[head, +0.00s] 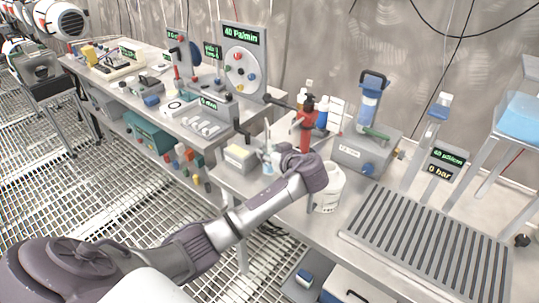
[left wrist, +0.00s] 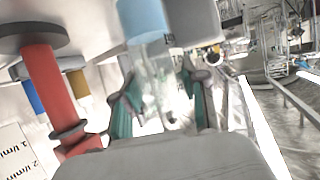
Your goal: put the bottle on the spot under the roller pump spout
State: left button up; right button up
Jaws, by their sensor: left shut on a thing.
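The bottle (head: 267,164) is small and clear with pale blue on it. In the left wrist view the clear bottle (left wrist: 155,85) sits between the green-padded fingers of my left gripper (left wrist: 160,100). In the head view my left gripper (head: 272,157) is shut on it near the front edge of the bench, right of a small pale box. A panel with a round disc and coloured knobs (head: 241,70), which looks like the roller pump, stands behind and left. I cannot make out the spot under its spout. My right gripper is not in view.
A red stand (head: 307,125) is close behind my gripper, and a white tub (head: 328,188) stands to its right. A grey pump box (head: 365,150) and a slatted grate (head: 430,240) lie further right.

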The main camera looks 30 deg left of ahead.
pick_arm(q)
jog(key=shift+f, duration=0.8)
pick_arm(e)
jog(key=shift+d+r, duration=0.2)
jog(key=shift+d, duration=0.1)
pick_arm(q)
jog(key=shift+f, duration=0.25)
jog(key=o, duration=1.2)
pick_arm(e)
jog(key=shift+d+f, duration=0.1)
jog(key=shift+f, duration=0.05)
pick_arm(q)
jog(key=shift+r, duration=0.15)
